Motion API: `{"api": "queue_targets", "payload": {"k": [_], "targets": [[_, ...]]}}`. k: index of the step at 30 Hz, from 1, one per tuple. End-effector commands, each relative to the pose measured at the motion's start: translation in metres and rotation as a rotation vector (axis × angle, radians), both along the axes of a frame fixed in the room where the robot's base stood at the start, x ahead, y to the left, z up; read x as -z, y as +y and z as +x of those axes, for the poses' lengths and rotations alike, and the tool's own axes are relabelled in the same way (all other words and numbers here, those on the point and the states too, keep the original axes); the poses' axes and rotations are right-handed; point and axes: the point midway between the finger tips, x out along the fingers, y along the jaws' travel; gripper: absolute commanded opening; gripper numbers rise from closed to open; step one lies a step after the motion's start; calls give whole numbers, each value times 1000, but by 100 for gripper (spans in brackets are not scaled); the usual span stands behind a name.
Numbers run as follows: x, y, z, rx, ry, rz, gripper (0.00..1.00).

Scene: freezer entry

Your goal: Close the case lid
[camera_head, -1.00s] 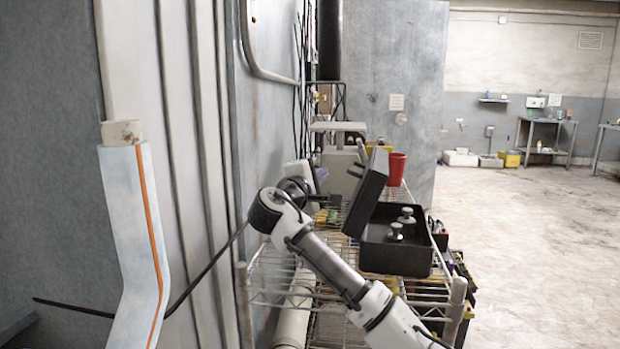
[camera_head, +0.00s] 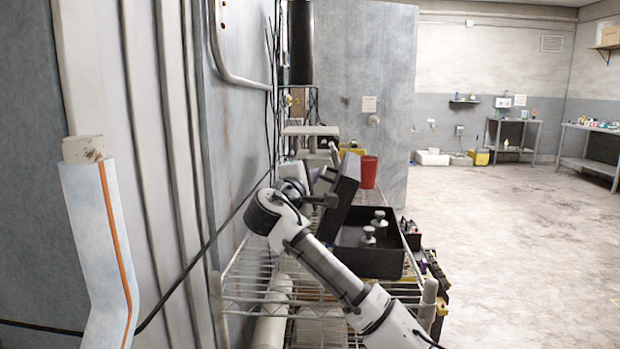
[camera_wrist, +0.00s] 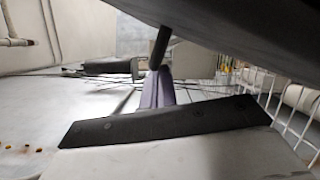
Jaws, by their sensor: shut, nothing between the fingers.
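The black case (camera_head: 368,262) stands open on a wire shelf. Its lid (camera_head: 343,193) stands up on the left side of the case, tilted. Two metal weights with knobs sit inside the case. My gripper (camera_head: 329,199) is shut and empty at the lid's left, outer side. It is very close to the lid; I cannot tell if they touch. In the wrist view a large dark surface, possibly the lid, fills the top right.
The wire shelf (camera_head: 245,290) runs along the grey wall on the left. A red cup (camera_head: 369,172) stands behind the case. Small items lie at the case's right. The floor (camera_head: 520,240) to the right is open.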

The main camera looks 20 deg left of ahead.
Motion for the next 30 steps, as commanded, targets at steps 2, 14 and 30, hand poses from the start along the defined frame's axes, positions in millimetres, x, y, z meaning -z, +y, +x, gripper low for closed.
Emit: {"api": "queue_targets", "payload": {"k": [2, 14, 30], "targets": [[0, -2, 0, 0, 4, 16, 0], [-7, -18, 4, 0, 31, 150, 0], [-10, -83, 17, 1, 129, 638, 0]]}}
